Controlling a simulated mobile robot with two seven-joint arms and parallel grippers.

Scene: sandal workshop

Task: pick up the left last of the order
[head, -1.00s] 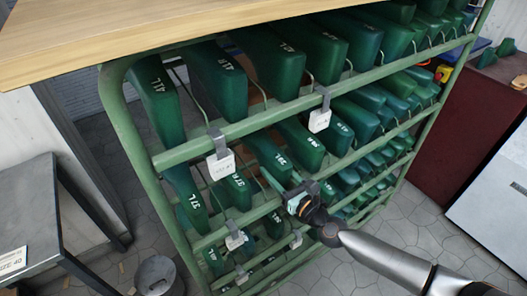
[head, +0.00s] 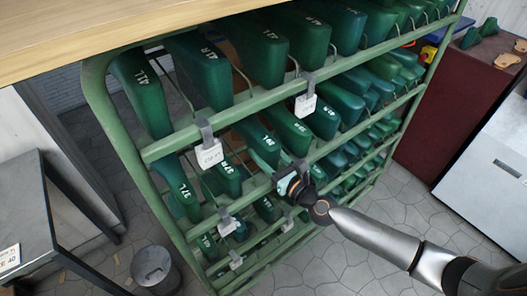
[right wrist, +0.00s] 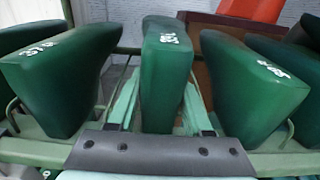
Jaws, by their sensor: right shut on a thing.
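Green shoe lasts with white size marks sit in rows on a green rack. My right gripper (head: 284,182) reaches the front of the second row in the head view, at a last marked 39L as far as I can read (head: 262,142). In the right wrist view, teal fingers lie on both sides of the middle green last (right wrist: 166,80), shut on it. That last is still among its neighbours in the row. Its lower end is partly hidden by my gripper's dark body. My left gripper is not in view.
Lasts stand close on both sides, one at left (right wrist: 55,80) and one at right (right wrist: 255,85). The rack's front rail (head: 255,112) carries hanging white tags (head: 209,155). A wooden top (head: 130,30) overhangs the rack. A grey bin (head: 152,268) stands on the floor.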

